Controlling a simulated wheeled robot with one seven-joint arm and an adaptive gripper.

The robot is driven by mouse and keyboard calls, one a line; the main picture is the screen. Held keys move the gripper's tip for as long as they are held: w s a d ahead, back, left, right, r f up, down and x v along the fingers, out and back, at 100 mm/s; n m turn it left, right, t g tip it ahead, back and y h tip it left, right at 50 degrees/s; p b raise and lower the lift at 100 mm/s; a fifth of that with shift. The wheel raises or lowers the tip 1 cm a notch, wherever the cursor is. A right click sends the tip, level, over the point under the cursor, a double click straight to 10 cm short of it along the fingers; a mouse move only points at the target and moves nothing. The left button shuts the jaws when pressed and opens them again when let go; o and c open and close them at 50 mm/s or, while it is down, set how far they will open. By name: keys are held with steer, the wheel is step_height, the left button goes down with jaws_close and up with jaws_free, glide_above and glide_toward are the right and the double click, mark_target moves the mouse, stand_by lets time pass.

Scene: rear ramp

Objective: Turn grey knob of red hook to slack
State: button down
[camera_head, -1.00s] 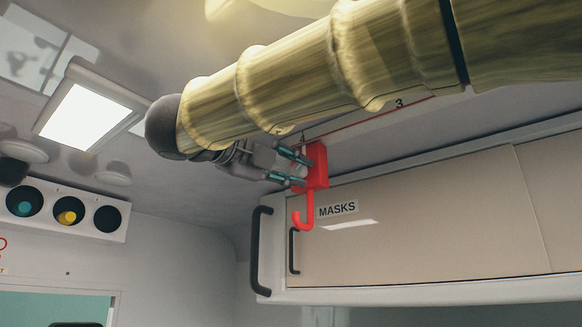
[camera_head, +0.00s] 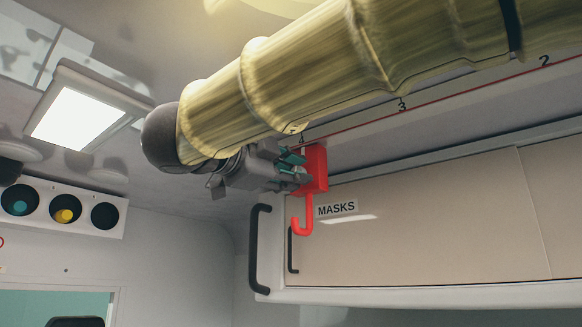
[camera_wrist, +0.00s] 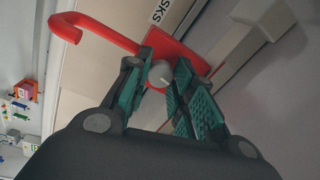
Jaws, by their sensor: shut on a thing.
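The red hook (camera_head: 316,170) hangs below the ceiling rail, in front of the cabinet, with its curved end pointing down. It also shows in the wrist view (camera_wrist: 102,30), its block behind my fingers. The grey knob (camera_wrist: 161,73) is a small round piece on the face of the red block, with a pale line across it. My gripper (camera_wrist: 160,78) is shut on the knob, with a teal-padded finger on either side. In the head view my gripper (camera_head: 292,168) is at the left face of the block, and its fingers mostly hide the knob.
A red-lined rail with numbers (camera_head: 402,106) runs along the ceiling edge. A beige cabinet labelled MASKS (camera_head: 337,209) stands just behind the hook. A black grab handle (camera_head: 259,250) is below left.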

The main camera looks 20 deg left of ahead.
steer(key=shift+n, duration=0.4)
steer(key=c, duration=1.2)
jaws_free()
steer(key=shift+s, duration=0.1)
steer(key=v, duration=1.1)
steer(key=shift+s+a+f, duration=0.1)
steer(key=shift+s, duration=0.3)
